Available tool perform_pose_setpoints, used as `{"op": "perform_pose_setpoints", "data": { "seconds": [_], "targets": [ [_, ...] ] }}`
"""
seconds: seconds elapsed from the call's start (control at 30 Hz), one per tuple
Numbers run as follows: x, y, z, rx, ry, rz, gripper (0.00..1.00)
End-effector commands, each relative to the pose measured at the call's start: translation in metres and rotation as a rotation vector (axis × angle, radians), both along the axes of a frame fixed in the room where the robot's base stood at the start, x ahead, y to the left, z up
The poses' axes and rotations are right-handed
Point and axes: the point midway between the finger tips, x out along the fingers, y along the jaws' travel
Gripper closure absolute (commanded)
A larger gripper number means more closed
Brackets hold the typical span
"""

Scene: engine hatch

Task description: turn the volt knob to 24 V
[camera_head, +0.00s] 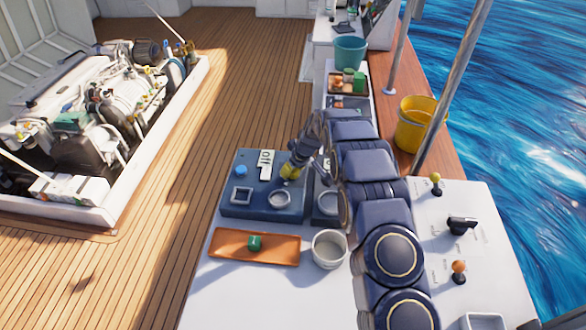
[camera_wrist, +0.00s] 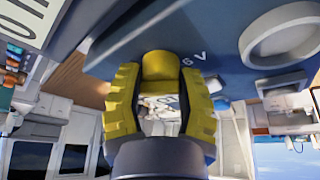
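The blue panel box (camera_head: 262,212) carries a white label reading OFF, and my gripper (camera_head: 291,171) is at its upper right part. In the wrist view, a yellow knob (camera_wrist: 162,66) stands on the blue panel face, with the marking "6 V" beside it. My gripper's two ridged yellow fingers (camera_wrist: 161,85) lie on either side of the knob and appear shut on it. The fingers hide the knob's sides and any pointer, so its setting cannot be read. In the head view the knob is not clear behind the fingers.
A blue cap (camera_head: 241,169), a square frame (camera_head: 241,196) and a round ring (camera_head: 279,198) sit on the panel. An orange tray (camera_head: 225,249) with a green piece (camera_head: 255,243) and a white cup (camera_head: 329,249) stand in front. A lever panel (camera_head: 455,205) is to the right.

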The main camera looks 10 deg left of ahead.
Motion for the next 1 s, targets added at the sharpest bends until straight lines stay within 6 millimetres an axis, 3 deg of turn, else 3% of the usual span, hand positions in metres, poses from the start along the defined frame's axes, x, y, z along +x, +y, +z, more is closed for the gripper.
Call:
{"op": "perform_pose_setpoints", "data": {
  "seconds": [0.47,1.0],
  "targets": [
    [0.0,0.0,-0.0004,-0.002,-0.002,-0.13,0.97],
    [0.0005,0.0007,-0.0005,-0.003,-0.004,-0.613,0.97]
  ]
}}
